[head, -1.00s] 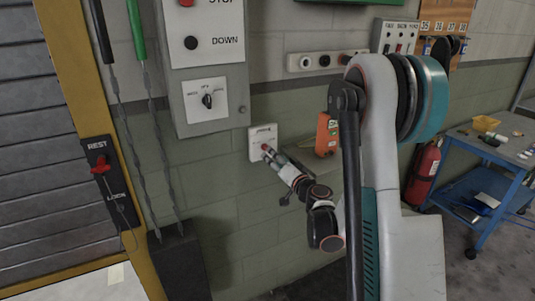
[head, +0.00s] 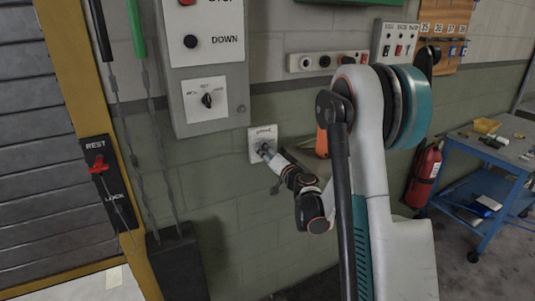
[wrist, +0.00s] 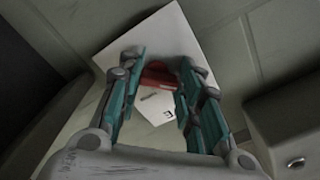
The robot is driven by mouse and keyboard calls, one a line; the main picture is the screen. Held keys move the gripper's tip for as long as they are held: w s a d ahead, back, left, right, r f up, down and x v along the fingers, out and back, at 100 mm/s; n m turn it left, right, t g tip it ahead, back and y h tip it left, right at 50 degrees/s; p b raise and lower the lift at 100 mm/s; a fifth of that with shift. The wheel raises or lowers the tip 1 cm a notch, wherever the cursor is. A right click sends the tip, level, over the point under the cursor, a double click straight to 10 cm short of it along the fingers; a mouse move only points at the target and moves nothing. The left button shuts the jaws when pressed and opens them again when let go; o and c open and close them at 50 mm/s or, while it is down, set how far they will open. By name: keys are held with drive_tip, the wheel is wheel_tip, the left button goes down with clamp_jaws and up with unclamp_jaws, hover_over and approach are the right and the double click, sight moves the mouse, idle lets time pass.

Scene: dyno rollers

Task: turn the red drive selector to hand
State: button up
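The red drive selector (wrist: 158,76) shows in the wrist view as a red knob on a white plate, between the fingertips of my gripper (wrist: 161,68). The fingers stand apart, one on each side of the knob. Whether either finger touches it I cannot tell. In the head view my gripper (head: 268,153) is at the small white plate (head: 262,133) on the wall, below and right of the grey control box. There it hides the knob. The plate's lettering is too small to read.
The grey control box (head: 237,85) with a black rotary switch hangs up and left of the plate. A red REST/LOCK lever (head: 97,165) is at the far left. A blue cart (head: 490,195) stands far right.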

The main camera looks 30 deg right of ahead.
drive_tip(key=shift+m, duration=0.3)
drive_tip(key=shift+d+r+m, duration=0.1)
drive_tip(key=shift+r+m, duration=0.05)
drive_tip(key=shift+m, duration=4.15)
drive_tip(key=shift+d+r+m, duration=0.1)
drive_tip(key=shift+m, duration=4.2)
drive_tip(key=o, duration=1.1)
drive_tip(key=shift+c, duration=0.2)
drive_tip(key=s, duration=1.2)
